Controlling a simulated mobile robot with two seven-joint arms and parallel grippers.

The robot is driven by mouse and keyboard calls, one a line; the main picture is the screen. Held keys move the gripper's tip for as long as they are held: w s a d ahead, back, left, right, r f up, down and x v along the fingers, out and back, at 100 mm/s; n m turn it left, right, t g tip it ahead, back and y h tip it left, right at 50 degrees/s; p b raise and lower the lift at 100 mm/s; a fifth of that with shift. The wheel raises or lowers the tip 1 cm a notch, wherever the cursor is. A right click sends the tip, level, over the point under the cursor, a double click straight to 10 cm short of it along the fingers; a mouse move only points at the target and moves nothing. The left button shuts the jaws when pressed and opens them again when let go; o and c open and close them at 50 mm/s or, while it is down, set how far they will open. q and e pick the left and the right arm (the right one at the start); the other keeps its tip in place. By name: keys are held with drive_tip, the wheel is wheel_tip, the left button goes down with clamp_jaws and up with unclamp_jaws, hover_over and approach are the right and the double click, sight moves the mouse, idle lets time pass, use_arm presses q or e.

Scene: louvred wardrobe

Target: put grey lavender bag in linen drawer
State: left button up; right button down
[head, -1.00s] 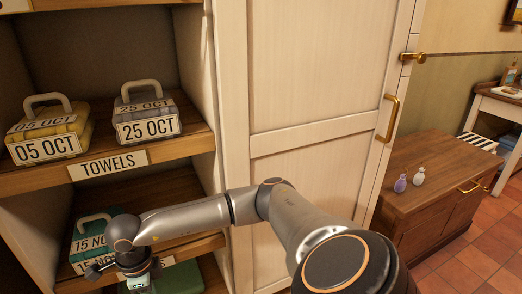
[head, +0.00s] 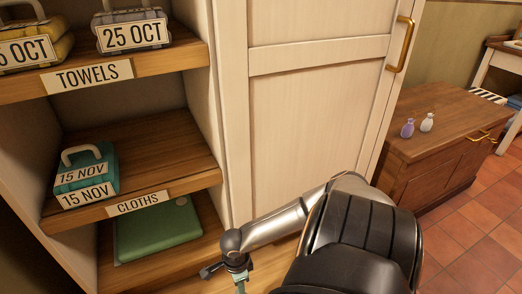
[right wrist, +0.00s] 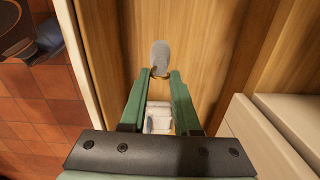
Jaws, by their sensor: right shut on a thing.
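In the right wrist view, the grey lavender bag (right wrist: 160,54) is at the tips of my right gripper (right wrist: 159,78). The green fingers are shut on it near a gold ring at its neck. Wooden boards (right wrist: 215,40) lie beyond it, and a pale folded thing shows between the fingers. In the head view my right gripper (head: 240,284) is low at the bottom edge, in front of the wardrobe's lower right; its fingertips and the bag are cut off there. I cannot clearly make out the linen drawer. My left gripper is not in view.
The wardrobe has a TOWELS shelf (head: 135,72) and a CLOTHS shelf (head: 150,150), with a green flat box (head: 158,232) below. The closed cream door (head: 310,120) stands to the right. A low cabinet (head: 440,110) carries small purple (head: 407,128) and white (head: 427,122) bags.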

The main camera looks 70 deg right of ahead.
use_arm(q)
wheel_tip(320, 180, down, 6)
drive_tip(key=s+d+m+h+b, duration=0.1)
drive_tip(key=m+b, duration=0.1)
drive_tip(key=b, duration=0.5)
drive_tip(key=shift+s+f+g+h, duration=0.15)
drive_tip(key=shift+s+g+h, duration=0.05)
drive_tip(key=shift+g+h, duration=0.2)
use_arm(e)
drive_tip(key=s+d+f, duration=0.1)
drive_tip(key=s+f, duration=0.1)
drive_tip(key=f, duration=0.5)
drive_tip(key=s+d+f, duration=0.1)
drive_tip(key=s+f, duration=0.1)
drive_tip(key=f, duration=0.5)
drive_tip(key=shift+s+d+f+n, duration=0.2)
drive_tip(key=shift+s+f+n, duration=0.05)
drive_tip(key=shift+s+n, duration=0.05)
drive_tip(key=c, duration=1.1)
unclamp_jaws()
drive_tip(key=shift+f, duration=0.2)
drive_tip(key=o, duration=0.5)
drive_tip(key=shift+c, duration=0.2)
